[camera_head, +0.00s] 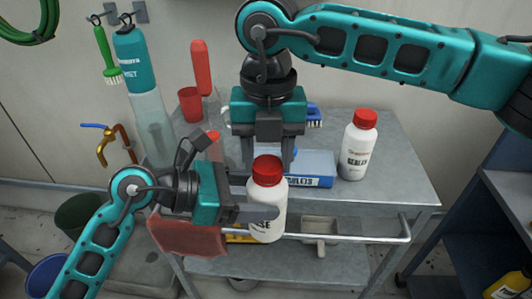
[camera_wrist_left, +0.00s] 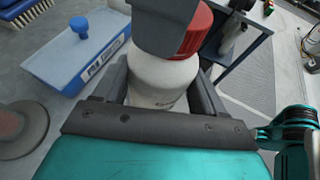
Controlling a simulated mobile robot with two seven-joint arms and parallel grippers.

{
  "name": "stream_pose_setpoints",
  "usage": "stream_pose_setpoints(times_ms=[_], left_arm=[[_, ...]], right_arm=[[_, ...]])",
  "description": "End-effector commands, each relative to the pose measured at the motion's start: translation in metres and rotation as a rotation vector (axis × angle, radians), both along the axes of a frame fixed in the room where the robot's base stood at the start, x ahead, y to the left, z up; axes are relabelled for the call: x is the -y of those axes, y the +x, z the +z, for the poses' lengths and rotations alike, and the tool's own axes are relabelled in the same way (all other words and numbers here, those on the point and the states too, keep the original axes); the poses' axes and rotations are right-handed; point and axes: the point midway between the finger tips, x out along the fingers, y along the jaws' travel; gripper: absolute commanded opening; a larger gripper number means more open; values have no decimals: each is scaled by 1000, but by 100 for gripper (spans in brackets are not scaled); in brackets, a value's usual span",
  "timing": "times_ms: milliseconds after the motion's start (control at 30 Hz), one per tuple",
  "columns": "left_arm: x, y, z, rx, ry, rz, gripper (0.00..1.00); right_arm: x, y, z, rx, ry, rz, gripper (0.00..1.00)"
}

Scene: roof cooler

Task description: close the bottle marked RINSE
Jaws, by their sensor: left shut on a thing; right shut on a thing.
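A red cap (camera_head: 267,168) sits at the bottle's top and also shows in the left wrist view (camera_wrist_left: 196,32). My right gripper (camera_head: 268,160) points down from above and is shut on the cap, one finger on each side. The cap's seat on the neck is partly hidden, so I cannot tell how tight it is.
A second white bottle with a red cap (camera_head: 357,150) stands at right on the grey trolley (camera_head: 400,190). A blue box (camera_head: 312,170) lies behind the grippers, with a brush (camera_head: 314,116) beyond. A red cup (camera_head: 190,104) stands at the left.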

Motion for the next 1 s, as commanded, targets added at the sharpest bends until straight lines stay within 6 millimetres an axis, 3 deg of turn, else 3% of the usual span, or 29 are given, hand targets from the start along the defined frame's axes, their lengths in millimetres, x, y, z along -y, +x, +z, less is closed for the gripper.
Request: stream_pose_setpoints(times_ms=[700,1000], left_arm=[[0,0,0,0,1,0,0],[0,0,-1,-1,1,-1,0]], right_arm=[[5,-3,0,-5,0,-1358,21],[5,-4,0,-8,0,-1684,21]])
